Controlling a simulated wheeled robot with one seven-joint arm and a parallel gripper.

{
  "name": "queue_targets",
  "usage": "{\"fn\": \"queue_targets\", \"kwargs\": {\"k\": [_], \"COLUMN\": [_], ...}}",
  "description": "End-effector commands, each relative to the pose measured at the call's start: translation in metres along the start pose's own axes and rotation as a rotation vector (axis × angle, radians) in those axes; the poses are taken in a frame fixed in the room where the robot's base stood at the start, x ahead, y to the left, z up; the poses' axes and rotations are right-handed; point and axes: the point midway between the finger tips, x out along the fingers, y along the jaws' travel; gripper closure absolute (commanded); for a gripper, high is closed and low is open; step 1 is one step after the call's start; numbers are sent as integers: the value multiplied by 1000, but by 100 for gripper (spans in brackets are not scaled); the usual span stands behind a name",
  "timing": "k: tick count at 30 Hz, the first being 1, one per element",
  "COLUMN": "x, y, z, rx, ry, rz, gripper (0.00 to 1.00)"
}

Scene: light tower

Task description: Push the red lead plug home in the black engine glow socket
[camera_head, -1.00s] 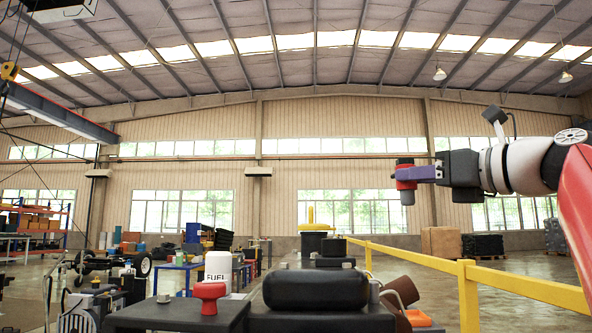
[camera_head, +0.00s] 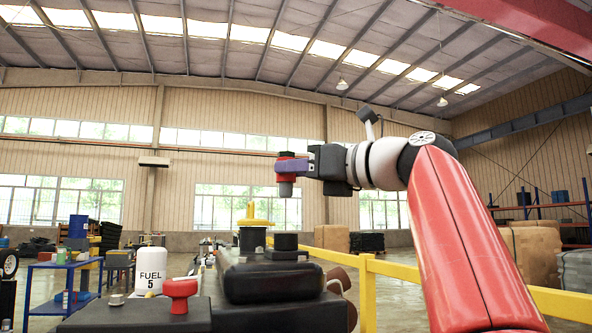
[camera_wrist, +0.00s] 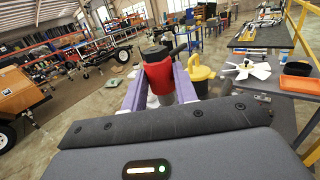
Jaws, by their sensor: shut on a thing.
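My gripper (camera_head: 288,168) is shut on the red lead plug (camera_head: 287,155), high above the dark machine in the head view. The plug hangs upright, its grey end pointing down into free air. In the wrist view the red plug (camera_wrist: 158,74) sits between the purple fingers (camera_wrist: 133,92). Two black round parts stand on the machine below the gripper: one (camera_head: 252,239) under a yellow piece, and a lower one (camera_head: 286,242) to its right. I cannot tell whether either is the engine glow socket. Nothing touches the plug's lower end.
A red mushroom-shaped knob (camera_head: 180,296) and a white FUEL container (camera_head: 150,272) stand at the front left. A black rounded block (camera_head: 272,281) fills the near middle. A yellow rail (camera_head: 400,269) runs along the right. The air around the gripper is clear.

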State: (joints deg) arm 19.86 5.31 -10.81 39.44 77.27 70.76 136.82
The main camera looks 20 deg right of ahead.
Motion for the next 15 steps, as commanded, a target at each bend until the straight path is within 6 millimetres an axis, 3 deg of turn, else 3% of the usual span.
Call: {"fn": "queue_targets", "kwargs": {"k": [6,15], "x": [-2,-2], "y": [-1,-1], "z": [-26,-44], "rx": [3,2], "ry": [0,0], "rz": [1,2], "gripper": [98,98]}}
